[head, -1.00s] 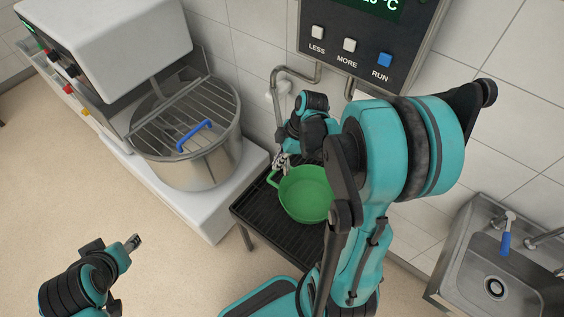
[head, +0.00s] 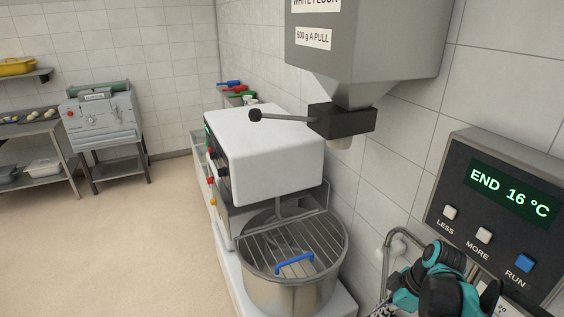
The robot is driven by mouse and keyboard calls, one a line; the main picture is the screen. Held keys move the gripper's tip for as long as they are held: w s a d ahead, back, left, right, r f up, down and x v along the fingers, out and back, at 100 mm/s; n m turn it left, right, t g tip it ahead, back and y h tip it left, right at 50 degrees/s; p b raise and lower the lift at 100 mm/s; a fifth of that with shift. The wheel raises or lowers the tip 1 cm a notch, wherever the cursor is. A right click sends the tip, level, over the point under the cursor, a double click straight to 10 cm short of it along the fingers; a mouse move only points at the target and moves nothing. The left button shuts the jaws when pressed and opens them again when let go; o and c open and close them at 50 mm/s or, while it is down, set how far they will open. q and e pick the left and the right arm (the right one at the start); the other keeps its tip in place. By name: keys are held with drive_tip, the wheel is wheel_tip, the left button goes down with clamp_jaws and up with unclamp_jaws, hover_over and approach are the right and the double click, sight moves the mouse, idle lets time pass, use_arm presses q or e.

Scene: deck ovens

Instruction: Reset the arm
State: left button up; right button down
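My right arm shows at the bottom right of the head view, in front of the wall below the control panel (head: 500,215). Only a teal and black part of it is visible. A small bit of grey gripper (head: 383,309) shows at the bottom edge, too cut off to tell whether it is open or shut. My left gripper is out of view. The green pot is also out of view.
A mixer (head: 265,155) with a steel bowl (head: 290,290) and a blue-handled wire guard stands at centre. A grey flour hopper (head: 365,50) with a lever hangs above it. A grey machine (head: 103,118) and a table stand far left. The floor (head: 110,250) at left is clear.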

drive_tip(key=s+a+f+m+t+h+b, duration=0.3)
drive_tip(key=s+a+f+m+t+b, duration=0.2)
drive_tip(key=a+m+b, duration=0.4)
drive_tip(key=shift+s+a+f+m, duration=0.45)
drive_tip(key=shift+s+a+m, duration=0.45)
drive_tip(key=shift+m, duration=0.7)
drive_tip(key=shift+w, duration=0.1)
idle(0.3)
